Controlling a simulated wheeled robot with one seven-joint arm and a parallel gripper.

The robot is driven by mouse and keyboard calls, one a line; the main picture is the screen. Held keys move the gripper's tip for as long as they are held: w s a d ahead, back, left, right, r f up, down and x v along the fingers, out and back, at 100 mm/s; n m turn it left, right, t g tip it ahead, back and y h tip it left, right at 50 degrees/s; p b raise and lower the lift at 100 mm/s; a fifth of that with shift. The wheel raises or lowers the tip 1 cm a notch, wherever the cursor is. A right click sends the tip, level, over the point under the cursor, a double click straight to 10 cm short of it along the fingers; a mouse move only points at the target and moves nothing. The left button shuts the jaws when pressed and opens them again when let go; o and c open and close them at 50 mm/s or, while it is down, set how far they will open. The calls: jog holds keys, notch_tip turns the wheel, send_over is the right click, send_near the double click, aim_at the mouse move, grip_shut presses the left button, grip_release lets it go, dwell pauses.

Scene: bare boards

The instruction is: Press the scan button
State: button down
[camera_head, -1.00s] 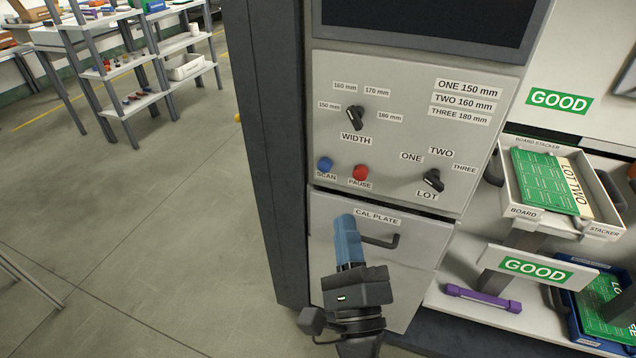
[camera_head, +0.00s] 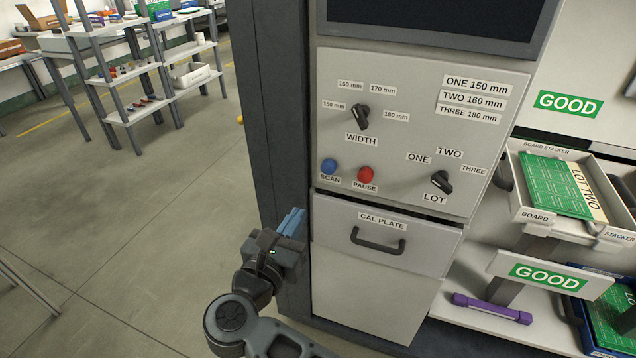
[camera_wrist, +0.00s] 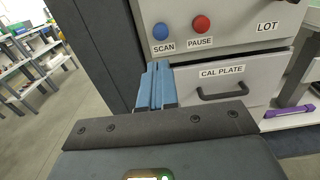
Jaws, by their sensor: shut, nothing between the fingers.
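The blue scan button (camera_head: 329,166) sits at the lower left of the light grey control panel (camera_head: 400,150), above its SCAN label. The red pause button (camera_head: 365,174) is just right of it. My gripper (camera_head: 291,221) has blue fingers, shut and empty, and is below and left of the scan button, apart from it. In the wrist view the closed fingertips (camera_wrist: 157,68) point up toward the scan button (camera_wrist: 160,31), with the SCAN label between them.
The CAL PLATE drawer (camera_head: 381,235) with its dark handle is below the panel and looks shut. Width knob (camera_head: 359,117) and lot knob (camera_head: 441,182) are on the panel. A board stacker tray (camera_head: 527,213) stands right, a purple bar (camera_head: 491,308) lies below. Open floor lies left.

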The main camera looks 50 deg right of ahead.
aim_at(327, 170)
jog(key=p+x, duration=0.3)
jog(key=x, duration=1)
jog(key=shift+w+d, duration=0.15)
jog(key=shift+d, duration=0.3)
jog(key=shift+d+f, duration=0.1)
jog(key=shift+d, duration=0.05)
